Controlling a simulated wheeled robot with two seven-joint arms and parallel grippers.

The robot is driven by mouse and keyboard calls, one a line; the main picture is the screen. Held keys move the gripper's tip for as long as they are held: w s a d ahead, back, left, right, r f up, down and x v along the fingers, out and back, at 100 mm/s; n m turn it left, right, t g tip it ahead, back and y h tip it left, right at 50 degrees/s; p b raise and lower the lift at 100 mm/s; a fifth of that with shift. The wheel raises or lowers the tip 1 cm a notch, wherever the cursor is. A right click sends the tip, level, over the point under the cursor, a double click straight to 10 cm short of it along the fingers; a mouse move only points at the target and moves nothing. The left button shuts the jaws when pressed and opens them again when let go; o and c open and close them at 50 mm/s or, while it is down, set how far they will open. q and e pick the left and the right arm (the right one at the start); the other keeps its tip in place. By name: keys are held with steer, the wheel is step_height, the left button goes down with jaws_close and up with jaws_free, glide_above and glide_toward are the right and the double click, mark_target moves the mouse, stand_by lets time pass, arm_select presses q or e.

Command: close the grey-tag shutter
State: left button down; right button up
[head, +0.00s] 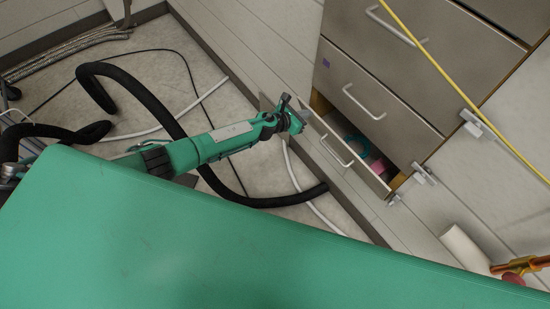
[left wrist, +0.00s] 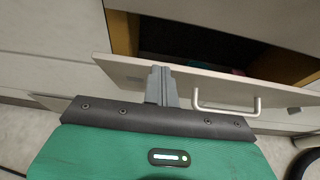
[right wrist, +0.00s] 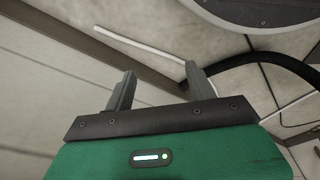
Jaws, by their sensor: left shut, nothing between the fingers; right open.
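A low drawer (head: 350,150) in the grey-beige cabinet stands open, with a teal thing and a pink thing inside. I see no shutter by clear shape; a small grey patch (left wrist: 294,110) shows on the drawer's front in the left wrist view. My left gripper (head: 303,114) is at the left end of this drawer front. In the left wrist view its fingers (left wrist: 161,84) are together and empty, overlapping the front left of the bar handle (left wrist: 226,108); contact is unclear. My right gripper (right wrist: 160,72) is open and empty, and outside the head view.
Closed drawers with bar handles (head: 364,102) are above; one bears a purple tag (head: 326,62). A thick black hose (head: 225,190) and white tubes lie on the floor. A yellow cable (head: 460,80) crosses the cabinet. A white cylinder (head: 465,247) is at right.

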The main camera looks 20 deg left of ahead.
arm_select(q)
steer(key=shift+w+d+r+p, duration=0.25)
steer(key=shift+w+d+r, duration=0.15)
steer(key=shift+w+d, duration=0.35)
steer(key=shift+w+d+r+p, duration=0.2)
steer(key=shift+w+d+r, duration=0.25)
steer(key=shift+w, duration=0.5)
arm_select(e)
steer(key=shift+s+d+f, duration=0.1)
steer(key=shift+s+f, duration=0.15)
steer(key=shift+f, duration=0.3)
steer(key=shift+s+d+f, duration=0.15)
steer(key=shift+s+f, duration=0.05)
steer(key=shift+f, duration=0.35)
steer(key=shift+s+d+f, duration=0.1)
steer(key=shift+s+f, duration=0.15)
steer(key=shift+f, duration=0.3)
arm_select(q)
steer(key=shift+f, duration=0.1)
arm_select(e)
steer(key=shift+f, duration=0.1)
